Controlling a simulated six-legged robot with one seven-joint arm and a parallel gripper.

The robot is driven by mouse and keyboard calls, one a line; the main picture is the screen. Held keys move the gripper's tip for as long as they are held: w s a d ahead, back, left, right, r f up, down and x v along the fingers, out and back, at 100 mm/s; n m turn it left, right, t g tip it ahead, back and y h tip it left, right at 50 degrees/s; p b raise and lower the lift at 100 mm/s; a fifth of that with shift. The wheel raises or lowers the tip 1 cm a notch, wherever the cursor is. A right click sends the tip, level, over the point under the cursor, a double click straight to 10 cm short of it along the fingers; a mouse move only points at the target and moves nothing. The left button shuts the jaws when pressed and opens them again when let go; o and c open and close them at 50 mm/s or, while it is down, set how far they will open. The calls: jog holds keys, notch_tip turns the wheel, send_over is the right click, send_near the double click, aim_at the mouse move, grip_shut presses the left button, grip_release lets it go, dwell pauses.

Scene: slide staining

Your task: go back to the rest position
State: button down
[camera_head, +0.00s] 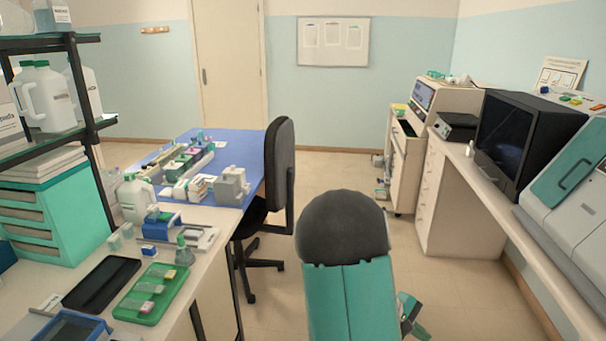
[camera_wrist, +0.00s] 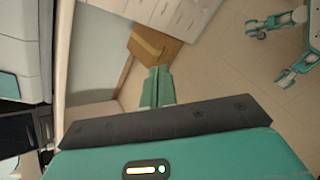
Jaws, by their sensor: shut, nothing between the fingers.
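My gripper (camera_wrist: 159,72) shows in the wrist view as two green fingers pressed together beyond the dark wrist plate. It is shut and empty, with nothing touching its tips. It points over the floor toward a brown cardboard box in the picture's upper middle. In the camera_head view my arm stands in the lower middle, with a dark rounded joint above a teal link. That arm hides part of the floor, and the fingers cannot be made out clearly there.
A bench with a green tray (camera_head: 124,310) is on the left. A blue-topped table and black office chair (camera_head: 281,165) stand behind it. The right counter carries a dark box-like device (camera_head: 510,135). The cardboard box (camera_wrist: 155,46) is on the floor. Floor between the benches (camera_head: 330,172) is open.

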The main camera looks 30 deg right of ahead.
jog(key=w+a+r+m+t+y, duration=0.15)
jog(key=w+a+r+t, duration=0.4)
jog(key=a, duration=0.65)
jog(key=a+r+t+y, duration=0.1)
jog(key=a+r+t, duration=0.1)
jog(key=a+r, duration=0.3)
jog(key=s+a+r+n+t+y, duration=0.1)
jog(key=a+r, duration=0.5)
jog(key=a, duration=0.7)
jog(key=a+r+t+y, duration=0.3)
jog(key=a+r, duration=0.3)
jog(key=a, duration=0.3)
jog(key=shift+s+a+r+t, duration=0.15)
jog(key=shift+s+a+t, duration=0.1)
jog(key=shift+s+t, duration=0.15)
jog(key=shift+d+y, duration=0.2)
jog(key=shift+y, duration=0.05)
